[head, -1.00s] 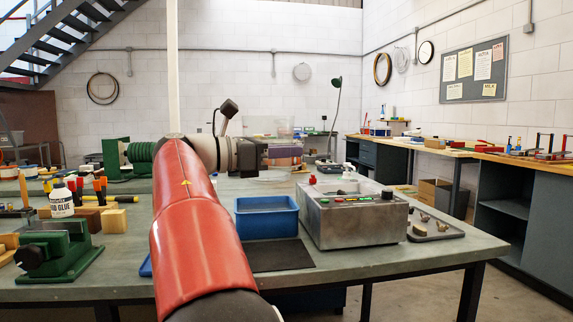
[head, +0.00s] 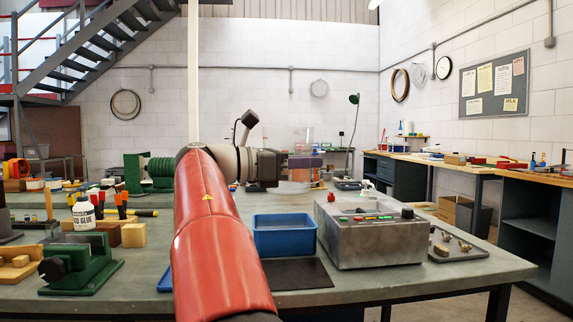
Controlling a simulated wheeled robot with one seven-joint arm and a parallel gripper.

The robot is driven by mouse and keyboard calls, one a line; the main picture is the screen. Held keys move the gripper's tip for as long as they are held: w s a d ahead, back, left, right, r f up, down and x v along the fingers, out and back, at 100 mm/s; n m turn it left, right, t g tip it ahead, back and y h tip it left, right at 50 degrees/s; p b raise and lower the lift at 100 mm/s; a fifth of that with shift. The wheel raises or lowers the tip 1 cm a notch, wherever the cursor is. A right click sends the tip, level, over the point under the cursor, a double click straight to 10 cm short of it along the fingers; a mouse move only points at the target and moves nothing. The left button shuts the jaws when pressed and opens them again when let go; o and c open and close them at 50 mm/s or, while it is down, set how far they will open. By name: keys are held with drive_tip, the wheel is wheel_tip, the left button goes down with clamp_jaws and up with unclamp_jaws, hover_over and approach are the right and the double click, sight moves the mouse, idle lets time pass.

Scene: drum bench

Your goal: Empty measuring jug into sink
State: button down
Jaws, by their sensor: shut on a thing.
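My gripper (head: 284,165) is at the end of my outstretched arm, above the far part of the bench. It is shut on a clear, see-through vessel that appears to be the measuring jug (head: 301,144). The jug's outline is faint against the things behind it, so I cannot tell its tilt or whether it holds liquid. My wrist hides part of the grip. I cannot make out a sink for certain; an open blue tub (head: 284,218) stands on the bench, nearer than the gripper.
A metal box with buttons (head: 371,245) stands right of the tub, beside a tray of small parts (head: 460,228). A dark mat (head: 297,273) lies in front of the tub. A green vise (head: 82,268), glue bottle (head: 84,213) and wooden blocks (head: 131,235) are at the left.

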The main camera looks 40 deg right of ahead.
sight(307, 135)
drive_tip(key=shift+r, duration=3)
drive_tip(key=shift+s, duration=0.1)
